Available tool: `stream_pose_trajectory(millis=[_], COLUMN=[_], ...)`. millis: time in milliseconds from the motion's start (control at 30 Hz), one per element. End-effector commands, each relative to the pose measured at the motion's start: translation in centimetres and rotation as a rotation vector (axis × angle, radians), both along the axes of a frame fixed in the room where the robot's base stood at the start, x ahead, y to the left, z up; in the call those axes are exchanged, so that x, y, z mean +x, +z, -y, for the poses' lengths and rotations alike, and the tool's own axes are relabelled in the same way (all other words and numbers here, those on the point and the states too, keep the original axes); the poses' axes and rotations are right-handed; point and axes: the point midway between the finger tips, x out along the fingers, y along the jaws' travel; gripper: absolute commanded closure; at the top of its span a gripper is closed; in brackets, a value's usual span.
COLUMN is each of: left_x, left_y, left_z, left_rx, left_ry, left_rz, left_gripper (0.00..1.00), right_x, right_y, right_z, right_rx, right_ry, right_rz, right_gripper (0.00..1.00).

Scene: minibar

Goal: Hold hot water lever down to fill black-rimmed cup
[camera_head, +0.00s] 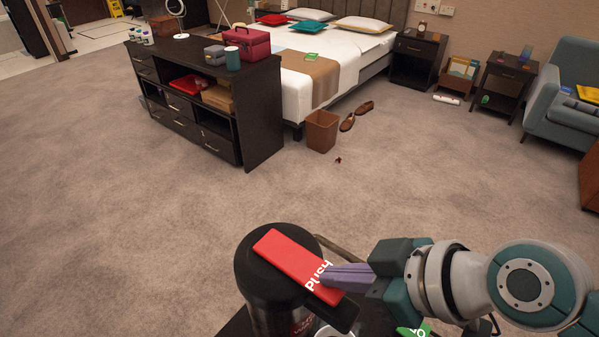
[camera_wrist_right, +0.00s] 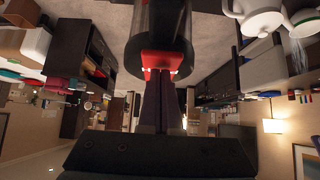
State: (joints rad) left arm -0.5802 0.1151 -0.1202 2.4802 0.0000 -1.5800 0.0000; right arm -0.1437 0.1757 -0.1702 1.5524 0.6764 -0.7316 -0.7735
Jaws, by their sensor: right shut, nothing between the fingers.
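The hot water dispenser (camera_head: 268,290) is a black-topped cylinder at the bottom middle of the head view. Its red lever (camera_head: 285,255), marked PUSH, lies across the top, and its red end (camera_wrist_right: 160,58) also shows in the wrist view. My right gripper (camera_head: 328,275) is shut and empty, its purple fingertips at the lever's lettered end. In the wrist view the fingertips (camera_wrist_right: 166,78) meet the red end; I cannot tell how far it is pressed. A round cup rim (camera_head: 328,332) shows below the spout, mostly cut off; its fill is hidden. My left gripper is out of view.
A dark counter edge (camera_head: 236,325) shows under the dispenser. A green item (camera_head: 413,330) lies to the right, below my right arm. A white kettle (camera_wrist_right: 262,18) shows in the wrist view. Open carpet separates this from a dark cabinet (camera_head: 262,120) and a bed (camera_head: 300,85).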

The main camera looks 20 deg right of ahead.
Motion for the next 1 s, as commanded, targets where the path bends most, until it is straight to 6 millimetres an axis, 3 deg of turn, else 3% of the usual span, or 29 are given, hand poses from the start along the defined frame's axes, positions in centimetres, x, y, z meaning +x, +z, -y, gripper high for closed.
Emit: stream_pose_trajectory(millis=[167, 267, 1000], left_x=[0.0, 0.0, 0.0], left_y=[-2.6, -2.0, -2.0], left_z=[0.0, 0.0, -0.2], left_rx=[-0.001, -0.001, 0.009], left_ry=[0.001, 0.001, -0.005], left_rz=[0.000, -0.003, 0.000], left_gripper=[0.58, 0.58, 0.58], right_x=[-0.4, -0.4, -0.4], right_y=[-3.1, -2.4, -2.4], right_z=[0.4, 0.3, 0.3], right_rx=[-0.006, -0.002, 0.000], right_ry=[0.004, 0.000, 0.001], right_rz=[-0.002, -0.002, -0.004], right_gripper=[1.00, 1.00, 1.00])
